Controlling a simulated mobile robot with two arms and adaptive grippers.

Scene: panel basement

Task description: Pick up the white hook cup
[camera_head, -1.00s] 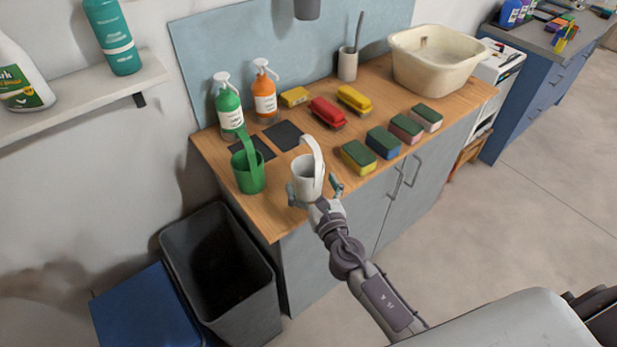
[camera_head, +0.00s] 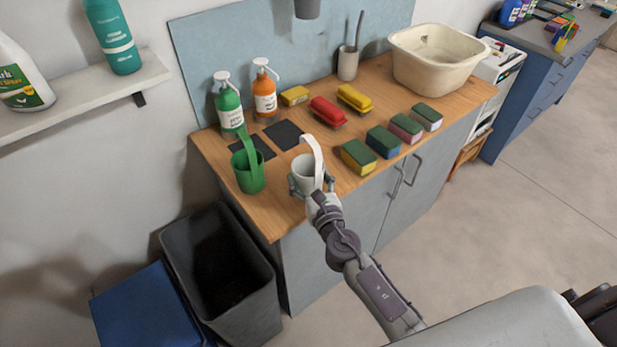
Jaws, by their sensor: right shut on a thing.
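The white hook cup (camera_head: 305,175) stands upright near the front edge of the wooden counter, its tall curved hook rising at the right side. My right gripper (camera_head: 311,186) reaches in from the front and is shut on the cup, one finger at each side of its body. The cup's lower front is partly hidden by the gripper, and I cannot tell whether its base touches the counter. My left gripper is not in view.
A green hook cup (camera_head: 248,172) stands close to the left. Sponges (camera_head: 358,156) lie to the right. Two dark mats (camera_head: 283,135) and green and orange bottles (camera_head: 264,97) are behind. A dark bin (camera_head: 220,270) stands below the counter (camera_head: 283,214).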

